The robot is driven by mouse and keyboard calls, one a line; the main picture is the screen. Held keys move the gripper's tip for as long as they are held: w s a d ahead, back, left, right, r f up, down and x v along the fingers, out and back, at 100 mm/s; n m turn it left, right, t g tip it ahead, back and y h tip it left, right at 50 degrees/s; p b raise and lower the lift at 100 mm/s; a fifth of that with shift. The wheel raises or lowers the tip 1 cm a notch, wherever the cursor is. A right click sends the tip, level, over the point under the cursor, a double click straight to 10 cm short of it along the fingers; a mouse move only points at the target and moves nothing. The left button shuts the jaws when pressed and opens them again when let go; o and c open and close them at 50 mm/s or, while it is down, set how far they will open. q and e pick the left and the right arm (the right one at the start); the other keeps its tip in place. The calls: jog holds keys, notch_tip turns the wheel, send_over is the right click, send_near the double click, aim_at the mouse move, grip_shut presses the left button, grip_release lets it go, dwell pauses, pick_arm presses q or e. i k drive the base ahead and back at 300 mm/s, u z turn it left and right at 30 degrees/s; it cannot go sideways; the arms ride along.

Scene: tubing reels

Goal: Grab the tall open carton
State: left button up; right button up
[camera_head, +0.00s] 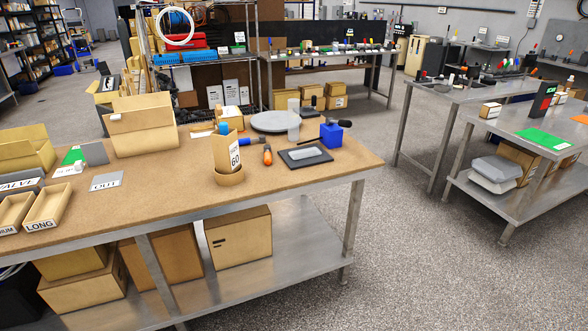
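A tall open cardboard carton (142,132) stands on the brown-topped workbench (290,185), toward its back left, with its flaps raised. A lower open carton (24,152) stands at the bench's left end, cut by the picture edge. A narrow upright cardboard piece marked 60 (227,152) stands in a round brown holder (230,178) near the bench's middle. I cannot tell for sure which of these the task means; the back-left carton is the largest open one. Neither of my grippers is in view.
Shallow bins (46,208) and an OUT card (106,181) lie at the bench's left. A grey disc (275,121), a dark tray (306,156) and a blue block (331,134) are on its right. Open floor (430,260) lies to the right.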

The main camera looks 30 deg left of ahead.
aim_at(225, 149)
jog(key=z, duration=0.4)
jog(key=i, duration=2.15)
jog(key=u, duration=0.95)
jog(key=i, duration=0.8)
jog(key=u, duration=0.9)
